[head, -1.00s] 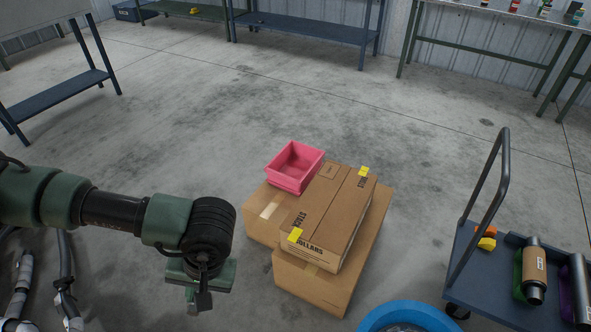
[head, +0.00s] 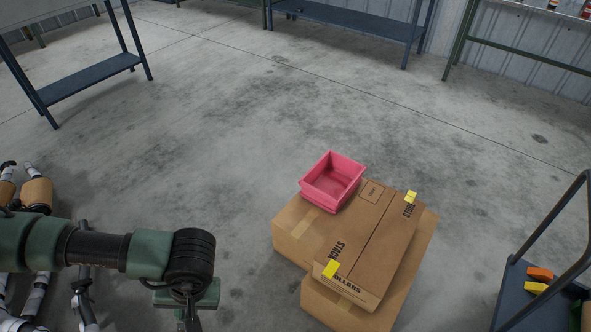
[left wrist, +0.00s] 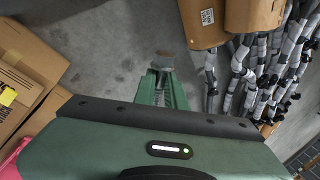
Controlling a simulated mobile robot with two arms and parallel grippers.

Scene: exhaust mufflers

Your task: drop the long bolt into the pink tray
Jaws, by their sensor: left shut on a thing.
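The pink tray (head: 322,200) sits open and upright on the rear left of the stacked cardboard boxes. Its inside looks empty in the head view. A pink edge of it shows in the left wrist view (left wrist: 12,162) at the lower left corner. My left gripper (head: 188,315) is left of the boxes and apart from the tray, pointing down, its fingers cut by the picture's bottom edge. In the left wrist view my left gripper (left wrist: 162,66) is shut on the long bolt (left wrist: 165,55), of which only a small brownish-grey part shows at the fingertips. My right gripper is not in view.
A flat carton (head: 375,240) with yellow tape lies on the larger boxes, beside the tray. A blue cart (head: 516,285) stands at the right. Several exhaust pipes (left wrist: 265,75) with brown mufflers are on the gripper's other side. The floor behind the boxes is clear.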

